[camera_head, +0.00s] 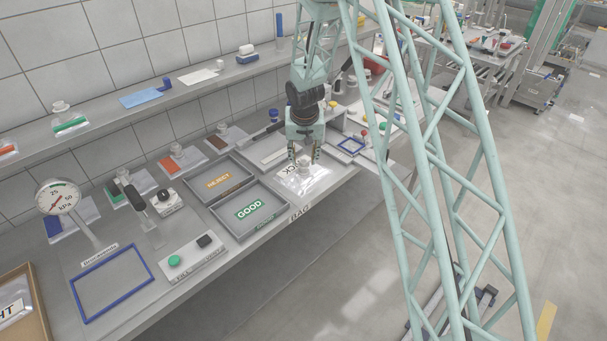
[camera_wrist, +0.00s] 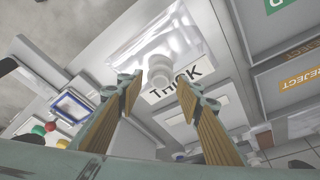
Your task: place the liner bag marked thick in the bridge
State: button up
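The clear liner bag (camera_head: 303,182) lies flat on the bench below my gripper, with a white spout (camera_wrist: 160,70) standing up from it. A label reading THICK (camera_wrist: 182,86) lies beside the spout; in the head view only its last letters show, the rest hidden by a finger. My gripper (camera_head: 304,158) is open and points down over the bag. In the wrist view its two fingers (camera_wrist: 162,92) are apart, with the spout seen between and just beyond the tips. I cannot tell which thing is the bridge.
Grey trays marked REJECT (camera_head: 232,173) and GOOD (camera_head: 262,222) stand left of the bag. A small blue frame (camera_head: 351,139) lies to its right. A gauge (camera_head: 58,198), a larger blue frame (camera_head: 76,292) and a button box (camera_head: 190,262) are farther left. Several bagged pieces line the wall.

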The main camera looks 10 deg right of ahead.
jog(key=shift+x, duration=1.5)
jog(key=shift+r, duration=0.1)
grip_shut()
jog(key=shift+r, duration=0.15)
jog(key=shift+w+r, duration=0.1)
jog(key=shift+r, duration=1.45)
jog(key=s+d+r+b, duration=0.1)
jog(key=s+b, duration=0.3)
jog(key=s, duration=1.2)
jog(key=shift+d+r+b, duration=0.25)
jog(key=shift+d+b, duration=0.1)
jog(key=shift+d, duration=0.1)
